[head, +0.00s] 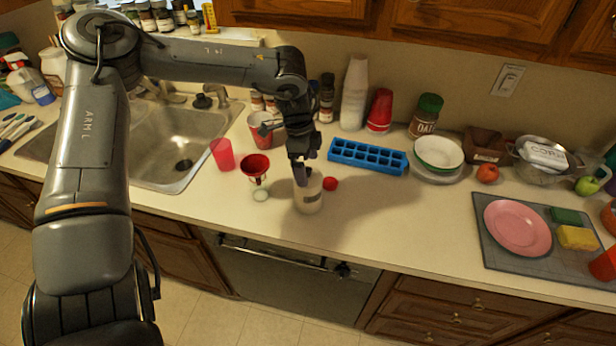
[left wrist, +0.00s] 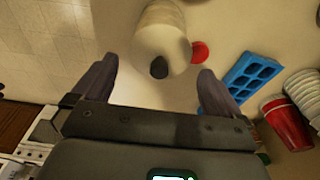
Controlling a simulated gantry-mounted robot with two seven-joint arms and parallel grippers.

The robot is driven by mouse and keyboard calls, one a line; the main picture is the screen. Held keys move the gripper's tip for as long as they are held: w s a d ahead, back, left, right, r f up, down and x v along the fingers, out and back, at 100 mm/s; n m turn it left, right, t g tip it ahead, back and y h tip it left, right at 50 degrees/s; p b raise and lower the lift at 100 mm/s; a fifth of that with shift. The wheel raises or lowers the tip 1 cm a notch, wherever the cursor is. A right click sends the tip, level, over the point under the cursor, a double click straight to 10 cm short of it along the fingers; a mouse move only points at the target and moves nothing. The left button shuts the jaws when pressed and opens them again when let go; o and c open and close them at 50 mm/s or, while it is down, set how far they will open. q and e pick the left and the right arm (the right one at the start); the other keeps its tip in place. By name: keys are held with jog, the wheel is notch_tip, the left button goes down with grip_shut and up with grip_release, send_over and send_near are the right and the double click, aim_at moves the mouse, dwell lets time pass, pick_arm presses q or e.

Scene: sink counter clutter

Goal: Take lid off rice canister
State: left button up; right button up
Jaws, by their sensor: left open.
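A cream canister (head: 309,200) with a label stands upright on the counter near its front edge. In the left wrist view the canister (left wrist: 166,18) shows at the top centre, with a pale lid (left wrist: 160,42) on it and a dark round knob (left wrist: 159,68) on the lid. My left gripper (head: 304,172) is above the canister, pointing down, and partly hides its top in the head view. In the left wrist view its two dark fingers (left wrist: 157,80) are spread wide, with the knob between their lines and nothing gripped. My right gripper is out of view.
A small red item (head: 330,184) stands close beside the canister. A blue ice tray (head: 368,156) is behind right. The counter right of the canister is free.

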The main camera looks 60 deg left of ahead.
aim_at(307, 169)
pick_arm(q)
jog(key=shift+w+d+f, duration=0.15)
jog(key=shift+f, duration=1.4)
jog(key=c, duration=0.8)
jog(key=shift+r, duration=0.15)
